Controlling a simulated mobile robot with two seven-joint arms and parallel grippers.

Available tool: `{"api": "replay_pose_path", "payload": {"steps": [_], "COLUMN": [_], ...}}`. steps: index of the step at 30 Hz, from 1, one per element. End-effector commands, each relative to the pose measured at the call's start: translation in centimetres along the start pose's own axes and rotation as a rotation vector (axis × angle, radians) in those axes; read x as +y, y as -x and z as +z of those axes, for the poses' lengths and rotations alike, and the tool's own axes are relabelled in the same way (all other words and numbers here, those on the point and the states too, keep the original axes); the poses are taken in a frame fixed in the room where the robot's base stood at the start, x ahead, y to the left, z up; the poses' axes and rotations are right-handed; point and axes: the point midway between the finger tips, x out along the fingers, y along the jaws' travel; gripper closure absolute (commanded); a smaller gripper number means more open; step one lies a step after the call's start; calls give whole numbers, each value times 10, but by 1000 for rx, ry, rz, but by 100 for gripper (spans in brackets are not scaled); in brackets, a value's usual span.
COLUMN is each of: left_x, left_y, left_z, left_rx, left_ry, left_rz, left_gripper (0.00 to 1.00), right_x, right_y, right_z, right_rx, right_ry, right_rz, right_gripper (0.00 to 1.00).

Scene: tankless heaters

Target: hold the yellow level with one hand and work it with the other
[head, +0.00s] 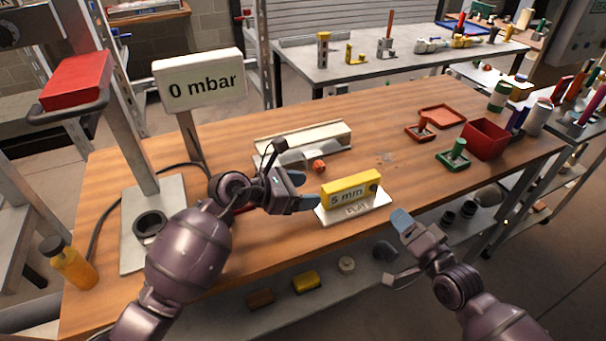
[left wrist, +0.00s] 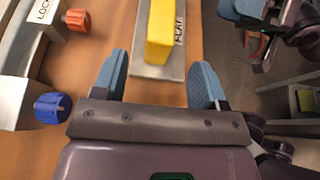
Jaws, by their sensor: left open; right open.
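The yellow level (head: 350,192), marked "5 mm" on a white label, stands on a white plate (head: 364,211) lettered "FLAT" near the front edge of the wooden bench. A dark round knob shows at its right end. My left gripper (head: 304,190) is open just left of the level, with nothing between its fingers. In the left wrist view the yellow level (left wrist: 160,30) lies ahead of the open blue fingertips, apart from them. My right gripper (head: 392,249) is open and empty, off the bench's front edge, right of and nearer than the level.
A "0 mbar" sign (head: 200,82) stands at the back left. Behind the level are a pale long fixture (head: 318,139) and an orange knob (head: 319,166); a blue knob (left wrist: 52,107) shows in the left wrist view. A red bin (head: 485,139) and green stamp-like piece (head: 455,156) stand right.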

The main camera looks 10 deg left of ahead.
Motion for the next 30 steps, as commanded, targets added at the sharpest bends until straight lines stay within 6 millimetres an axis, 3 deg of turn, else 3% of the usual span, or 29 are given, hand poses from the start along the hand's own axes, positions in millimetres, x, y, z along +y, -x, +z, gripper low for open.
{"api": "replay_pose_path", "payload": {"steps": [9, 15, 28, 30], "left_x": [0, 0, 0, 0], "left_y": [-49, -69, -76, -76], "left_z": [-2, -2, -2, -2], "left_rx": [-2, -1, 0, 0], "left_ry": [2, 1, -1, -1], "left_rz": [-1, -1, 0, 0], "left_gripper": [34, 34, 34, 43], "right_x": [0, 0, 0, 0], "right_y": [0, 0, 0, 0], "right_z": [0, 0, 0, 0], "right_rx": [0, 0, 0, 0], "right_ry": [0, 0, 0, 0], "right_rz": [0, 0, 0, 0], "right_gripper": [57, 57, 57, 57]}}
